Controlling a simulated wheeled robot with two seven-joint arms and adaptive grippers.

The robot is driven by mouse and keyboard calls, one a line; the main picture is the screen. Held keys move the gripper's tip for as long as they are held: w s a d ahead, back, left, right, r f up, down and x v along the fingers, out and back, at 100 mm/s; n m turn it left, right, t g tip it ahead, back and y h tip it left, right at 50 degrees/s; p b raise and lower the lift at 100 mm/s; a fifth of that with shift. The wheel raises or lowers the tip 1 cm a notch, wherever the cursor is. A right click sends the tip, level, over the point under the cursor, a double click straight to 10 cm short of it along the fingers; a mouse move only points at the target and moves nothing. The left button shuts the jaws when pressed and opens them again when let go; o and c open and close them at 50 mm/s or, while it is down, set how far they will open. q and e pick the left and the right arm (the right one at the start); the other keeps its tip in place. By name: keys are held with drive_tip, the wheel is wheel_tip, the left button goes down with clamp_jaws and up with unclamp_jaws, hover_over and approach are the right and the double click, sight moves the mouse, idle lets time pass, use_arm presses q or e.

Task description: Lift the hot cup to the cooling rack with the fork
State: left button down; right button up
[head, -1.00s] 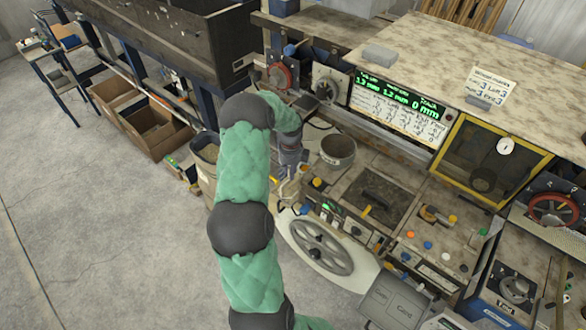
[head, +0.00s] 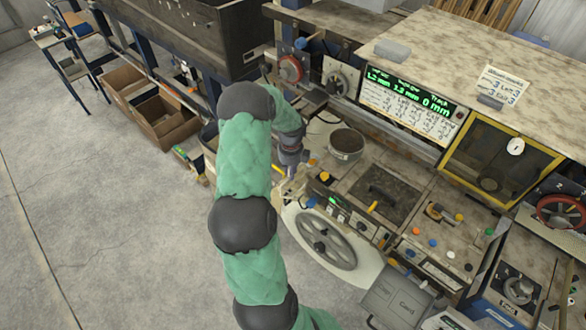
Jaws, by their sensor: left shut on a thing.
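My left gripper (head: 289,176) is at the left edge of the workbench, left of and below a round grey metal pot (head: 346,145). It is small and partly hidden by my green-sleeved arm. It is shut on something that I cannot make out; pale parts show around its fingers. I cannot tell a fork for certain. Right of the pot is a dark square recessed panel (head: 382,194) with a yellow-handled thing (head: 372,207) at its edge; I cannot tell whether it is the cooling rack. A dark round shape (head: 491,181) shows behind a yellow-framed window (head: 505,158). My right gripper is out of view.
A large grey handwheel (head: 325,240) is in front of the bench below my gripper. A lit green display (head: 410,95) stands behind the pot. Coloured buttons (head: 433,242) dot the bench at right. Cardboard boxes (head: 165,118) stand on the floor at left.

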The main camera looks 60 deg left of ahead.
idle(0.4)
use_arm(q)
drive_tip(key=shift+r+p, duration=2.45)
drive_tip(key=shift+r, duration=1.05)
drive_tip(key=shift+s+f, duration=0.1)
drive_tip(key=shift+s, duration=0.05)
